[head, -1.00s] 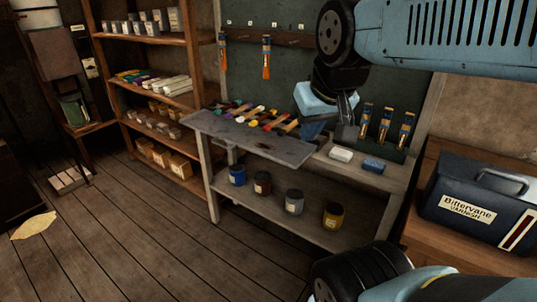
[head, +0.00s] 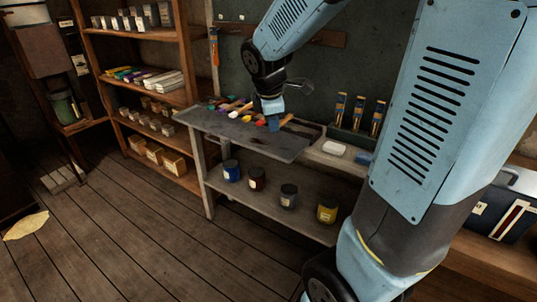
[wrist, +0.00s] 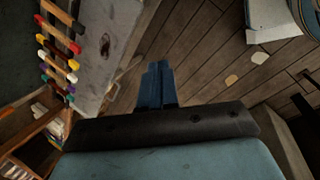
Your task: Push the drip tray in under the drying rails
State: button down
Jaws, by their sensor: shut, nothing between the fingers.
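The drip tray (head: 282,150) is a flat grey tray on top of the bench, its front part sticking out past the bench's edge. It also shows in the wrist view (wrist: 118,38), with a dark stain. The drying rails (wrist: 48,32) lie along the tray's back side with several brushes with coloured ends across them. My gripper (head: 273,124) is shut and empty, over the right part of the tray in the head view. In the wrist view its blue fingers (wrist: 158,72) lie beside the tray's edge with floor beyond. I cannot tell whether they touch the tray.
Several paint jars (head: 289,196) stand on the lower shelf. A white block (head: 334,148) and a rack of upright brushes (head: 358,117) are to the tray's right. A dark case (head: 508,205) is partly hidden by my arm. The floor (head: 130,240) in front is mostly clear.

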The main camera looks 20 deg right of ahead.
aim_at(271, 153)
jog(key=w+a+f+n+h, duration=0.1)
jog(key=w+a+f+n, duration=0.1)
jog(key=w+f+n, duration=0.7)
jog(key=shift+n+g, duration=0.3)
jog(key=x, duration=0.4)
jog(key=d+x, duration=0.1)
jog(key=x, duration=0.2)
jog(key=d+x, duration=0.1)
jog(key=x, duration=0.3)
jog(key=shift+w+d, duration=0.1)
jog(key=shift+w, duration=0.2)
jog(key=shift+w+d, duration=0.45)
jog(key=shift+d, duration=0.1)
jog(key=shift+w, duration=0.1)
